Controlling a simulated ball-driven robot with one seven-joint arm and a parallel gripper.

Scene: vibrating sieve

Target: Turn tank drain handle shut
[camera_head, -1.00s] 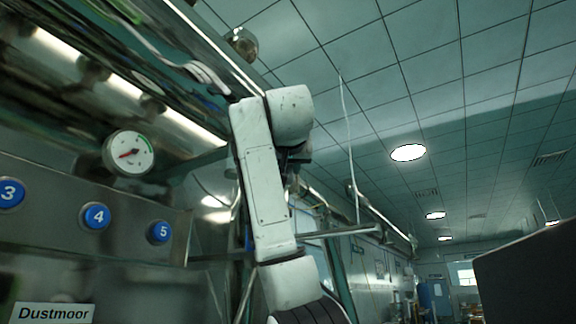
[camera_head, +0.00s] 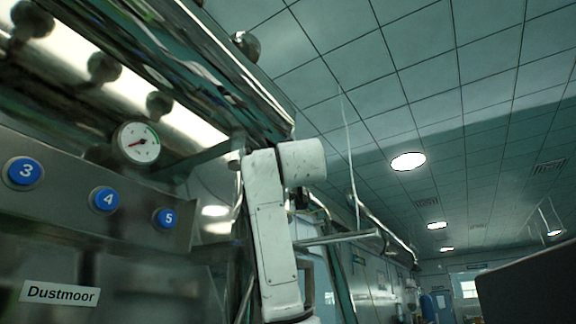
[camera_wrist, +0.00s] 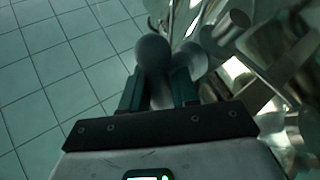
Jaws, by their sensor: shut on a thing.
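In the wrist view my gripper (camera_wrist: 158,92) is shut on a dark grey handle with a rounded, ball-like end (camera_wrist: 152,54). The rounded end shows just beyond and between the two dark green fingers. A second grey rounded shape shows beside the right finger; I cannot tell whether it belongs to the same handle. The handle's base and its turn angle are hidden. In the head view my white arm runs down out of the picture, and neither the gripper nor the held handle can be made out there.
Shiny metal pipework (camera_wrist: 230,40) crowds the right of the wrist view; tiled floor (camera_wrist: 55,70) lies open at left. In the head view a steel panel has blue buttons 3, 4 and 5 (camera_head: 165,218), a round gauge (camera_head: 137,144) above, and a "Dustmoor" label (camera_head: 60,293).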

